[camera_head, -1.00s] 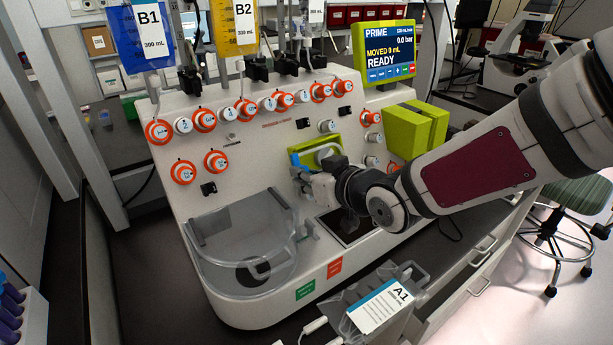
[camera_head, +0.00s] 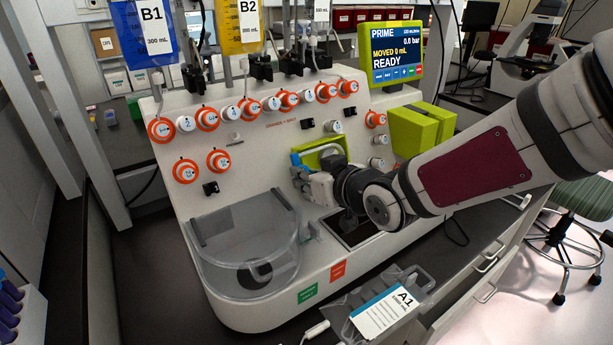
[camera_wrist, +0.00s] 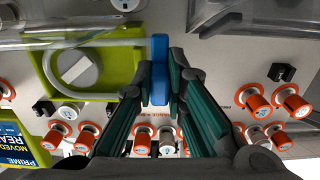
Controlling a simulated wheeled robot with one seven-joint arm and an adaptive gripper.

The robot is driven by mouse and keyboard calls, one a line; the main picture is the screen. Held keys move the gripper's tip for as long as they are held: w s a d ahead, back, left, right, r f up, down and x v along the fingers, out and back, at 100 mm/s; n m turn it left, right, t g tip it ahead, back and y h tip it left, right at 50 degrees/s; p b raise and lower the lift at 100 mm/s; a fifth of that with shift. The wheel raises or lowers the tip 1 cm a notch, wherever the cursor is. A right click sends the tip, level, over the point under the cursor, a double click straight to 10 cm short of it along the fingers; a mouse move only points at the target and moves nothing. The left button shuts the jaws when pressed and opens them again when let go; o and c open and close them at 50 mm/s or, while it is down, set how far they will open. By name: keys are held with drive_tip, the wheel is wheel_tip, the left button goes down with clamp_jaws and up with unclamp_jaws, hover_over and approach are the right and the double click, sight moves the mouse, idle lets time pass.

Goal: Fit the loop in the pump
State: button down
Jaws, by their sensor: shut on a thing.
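The pump is a lime-green housing (camera_head: 322,152) with a round grey rotor (camera_wrist: 78,68) in the front panel. The loop, a pale tube (camera_wrist: 112,43), runs along the housing and bends around the rotor in the wrist view. Its ends lead to a blue holder (camera_wrist: 159,70) at the housing's side. My gripper (camera_wrist: 160,84) is shut on this blue holder. In the head view my gripper (camera_head: 300,172) is at the left of the pump and hides part of it. I cannot tell whether the loop is fully seated.
Orange-ringed valves (camera_head: 205,118) stick out around the pump. A clear round chamber (camera_head: 243,245) stands at the lower left. A green block (camera_head: 412,130) and the screen (camera_head: 393,52) are at the right. An A1 bag (camera_head: 388,308) lies in front.

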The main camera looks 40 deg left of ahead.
drive_tip(key=shift+w+a+f+b, duration=0.2)
drive_tip(key=shift+a+f+b, duration=0.05)
drive_tip(key=shift+a+b, duration=0.25)
drive_tip(key=c, duration=1.5)
unclamp_jaws()
drive_tip(key=shift+c, duration=0.2)
drive_tip(key=shift+w+d, duration=0.1)
drive_tip(key=shift+d+r, duration=0.2)
drive_tip(key=shift+d, duration=0.1)
drive_tip(key=v, duration=1.1)
drive_tip(key=shift+s, duration=0.4)
